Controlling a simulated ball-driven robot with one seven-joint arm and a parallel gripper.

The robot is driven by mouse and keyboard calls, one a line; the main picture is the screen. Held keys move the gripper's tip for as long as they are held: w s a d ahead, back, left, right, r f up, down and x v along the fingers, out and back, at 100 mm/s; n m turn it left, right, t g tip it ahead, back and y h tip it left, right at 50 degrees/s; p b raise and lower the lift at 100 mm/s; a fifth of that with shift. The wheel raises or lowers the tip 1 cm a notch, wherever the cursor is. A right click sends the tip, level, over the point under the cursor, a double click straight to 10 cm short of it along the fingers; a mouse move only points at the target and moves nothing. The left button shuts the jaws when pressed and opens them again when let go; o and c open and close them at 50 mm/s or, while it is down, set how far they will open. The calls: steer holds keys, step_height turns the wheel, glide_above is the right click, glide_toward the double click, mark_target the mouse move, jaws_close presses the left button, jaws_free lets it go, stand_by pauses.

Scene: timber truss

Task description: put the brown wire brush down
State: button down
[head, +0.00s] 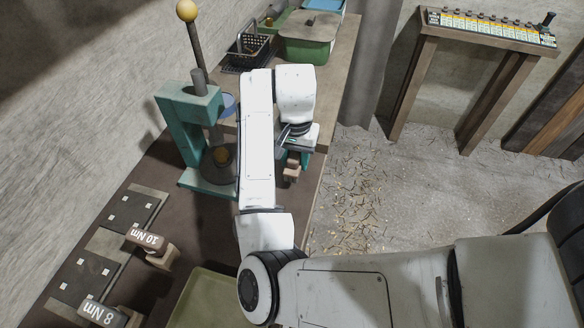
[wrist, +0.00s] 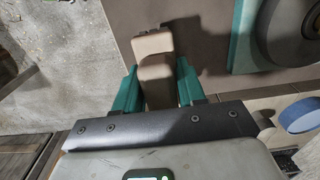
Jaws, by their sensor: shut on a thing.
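The brown wire brush (wrist: 153,46) shows in the wrist view as a light brown block between the two teal fingers of my gripper (wrist: 158,84). My gripper is shut on it, and its far end sticks out beyond the fingertips. In the head view the brush (head: 292,171) is a small brown piece below my gripper (head: 297,157), near the right edge of the bench (head: 295,222). The bristles cannot be made out. I cannot tell whether the brush touches the bench top.
A teal press (head: 187,118) with a yellow-knobbed lever stands left of my arm. Blocks marked 10 Nm (head: 146,238) and 8 Nm (head: 102,313) and an olive tray (head: 203,296) are nearer. A black basket (head: 247,51) and green box (head: 306,40) stand behind. Littered floor lies right.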

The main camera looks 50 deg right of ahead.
mark_target(292, 167)
steer(key=shift+w+d+f+b, duration=0.2)
steer(key=shift+w+f+b, duration=0.25)
steer(key=shift+f, duration=0.3)
steer(key=shift+w+f+p, duration=0.1)
steer(key=shift+f+p, duration=0.2)
steer(key=shift+p, duration=0.15)
steer(key=shift+f, duration=0.95)
steer(key=shift+f, duration=0.1)
steer(key=c, duration=0.7)
jaws_free()
steer(key=shift+o, duration=0.2)
steer(key=shift+f, duration=0.2)
steer(key=r, duration=0.5)
steer(key=r+p, duration=0.1)
steer(key=r, duration=0.5)
steer(key=shift+w+d, duration=0.1)
steer(key=shift+d, duration=0.1)
